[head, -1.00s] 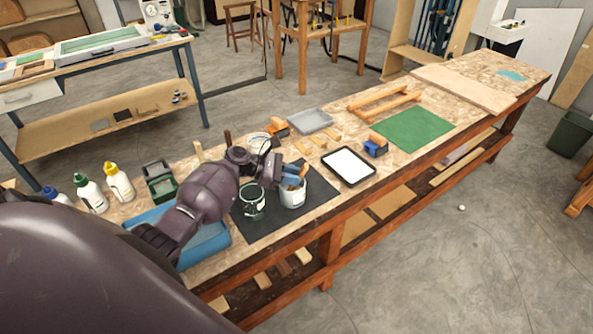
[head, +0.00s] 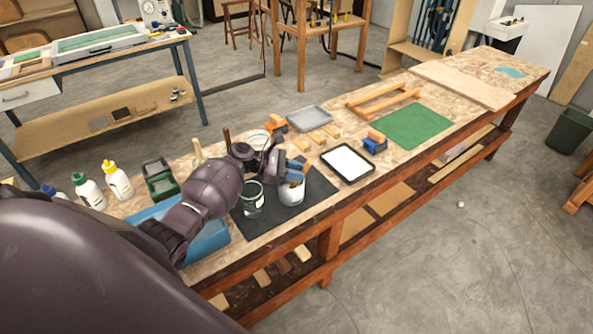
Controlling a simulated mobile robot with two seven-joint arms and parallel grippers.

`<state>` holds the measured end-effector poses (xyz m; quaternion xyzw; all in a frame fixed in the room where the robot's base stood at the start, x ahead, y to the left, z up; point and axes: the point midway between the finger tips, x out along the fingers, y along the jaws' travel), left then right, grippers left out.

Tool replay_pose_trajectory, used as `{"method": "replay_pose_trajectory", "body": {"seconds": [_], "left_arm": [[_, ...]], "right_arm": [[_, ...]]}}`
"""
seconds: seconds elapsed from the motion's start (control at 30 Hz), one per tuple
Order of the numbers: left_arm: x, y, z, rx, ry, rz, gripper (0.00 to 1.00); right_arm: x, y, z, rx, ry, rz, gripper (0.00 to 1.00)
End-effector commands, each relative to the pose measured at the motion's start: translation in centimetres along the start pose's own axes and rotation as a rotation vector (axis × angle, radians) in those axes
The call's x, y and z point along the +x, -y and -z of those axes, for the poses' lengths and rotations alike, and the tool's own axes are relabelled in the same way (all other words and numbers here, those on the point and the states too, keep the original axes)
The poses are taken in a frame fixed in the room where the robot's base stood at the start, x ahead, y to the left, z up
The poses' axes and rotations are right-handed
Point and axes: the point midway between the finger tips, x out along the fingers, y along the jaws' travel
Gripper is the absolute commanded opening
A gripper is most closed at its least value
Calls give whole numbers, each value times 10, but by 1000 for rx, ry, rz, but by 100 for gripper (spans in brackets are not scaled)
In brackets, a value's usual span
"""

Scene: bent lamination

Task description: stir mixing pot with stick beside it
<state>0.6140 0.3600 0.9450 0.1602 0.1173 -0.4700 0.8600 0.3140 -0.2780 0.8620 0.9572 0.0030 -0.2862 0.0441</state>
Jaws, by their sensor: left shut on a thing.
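My left gripper (head: 273,160) is over the dark mat, shut on what seems to be the stick. The held thing is mostly hidden by the fingers, and I cannot tell where its lower end is. A pale round pot (head: 257,137), likely the mixing pot, shows just behind the gripper, partly covered by my wrist. A white pot (head: 291,193) with blue and wooden handles stands in front of the gripper. A clear greenish jar (head: 252,203) stands left of that pot. My right gripper is not in view.
A blue tray (head: 205,243) lies under my left forearm, with several bottles (head: 118,180) to its left. A black-rimmed white tray (head: 347,163), a blue-and-orange tool (head: 375,143) and a green mat (head: 412,126) lie to the right. The bench's front edge is close to the dark mat (head: 315,190).

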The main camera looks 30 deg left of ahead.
Motion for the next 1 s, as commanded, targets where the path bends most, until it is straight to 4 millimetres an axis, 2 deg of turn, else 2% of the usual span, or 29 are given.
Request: {"method": "replay_pose_trajectory", "body": {"seconds": [0.23,1.0], "left_arm": [[0,0,-6,2,0,0,0],[0,0,-56,2,0,0,0]], "right_arm": [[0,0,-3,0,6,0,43],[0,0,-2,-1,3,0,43]]}}
